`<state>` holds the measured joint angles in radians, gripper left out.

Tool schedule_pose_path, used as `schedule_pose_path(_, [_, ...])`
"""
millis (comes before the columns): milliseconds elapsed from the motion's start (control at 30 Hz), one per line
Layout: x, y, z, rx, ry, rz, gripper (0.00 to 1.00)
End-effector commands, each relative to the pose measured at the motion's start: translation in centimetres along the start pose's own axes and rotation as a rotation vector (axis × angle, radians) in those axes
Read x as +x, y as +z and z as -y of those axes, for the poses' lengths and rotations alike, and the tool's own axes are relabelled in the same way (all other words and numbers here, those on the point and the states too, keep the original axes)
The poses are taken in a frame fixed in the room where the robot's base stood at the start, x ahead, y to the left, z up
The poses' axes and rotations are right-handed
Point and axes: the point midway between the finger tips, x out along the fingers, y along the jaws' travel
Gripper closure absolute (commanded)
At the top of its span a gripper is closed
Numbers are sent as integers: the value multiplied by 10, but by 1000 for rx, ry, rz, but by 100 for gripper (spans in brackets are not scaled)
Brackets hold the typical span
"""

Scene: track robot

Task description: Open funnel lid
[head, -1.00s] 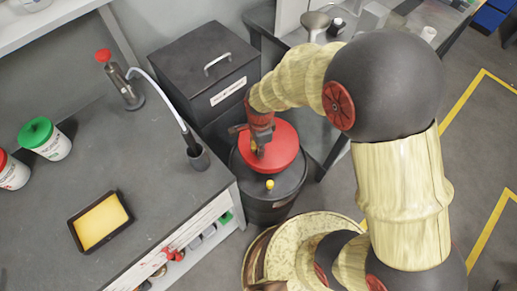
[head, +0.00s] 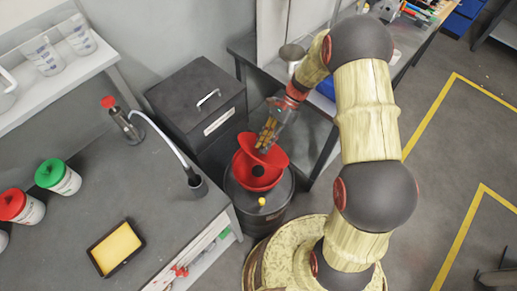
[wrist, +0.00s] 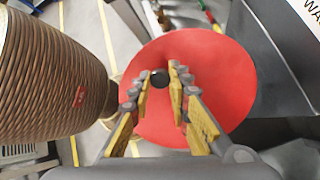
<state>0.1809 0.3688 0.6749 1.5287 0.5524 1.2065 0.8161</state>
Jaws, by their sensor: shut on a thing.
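The red funnel (head: 258,178) sits on top of a dark drum (head: 277,205), and its dark inside hole is uncovered in the head view. Its red lid (head: 264,153) is raised and tilted up above the funnel's back side. My gripper (head: 266,142) is at the lid's far upper face. In the wrist view the lid (wrist: 200,60) fills the middle as a red disc. A black knob (wrist: 160,78) on it lies between the yellow-padded fingertips, and my gripper is shut on it. The exact contact on the knob is small and hard to see.
A lidded dark bin (head: 200,105) stands behind the drum. The grey workbench (head: 100,205), with a yellow-filled tray (head: 115,247) and a hose, is at left. A dark table (head: 315,115) is behind on the right. Floor at right is open.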

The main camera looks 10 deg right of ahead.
Motion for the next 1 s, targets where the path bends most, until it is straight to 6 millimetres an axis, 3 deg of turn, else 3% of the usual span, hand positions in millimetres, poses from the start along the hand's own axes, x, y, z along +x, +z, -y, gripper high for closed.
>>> schedule_pose_path(133, [-21, -7, 3, 3, 38, 94, 100])
schedule_pose_path(433, [-45, -19, 8, 2, 96, 232, 100])
schedule_pose_path(1000, [-57, -26, 11, 1, 128, 305, 100])
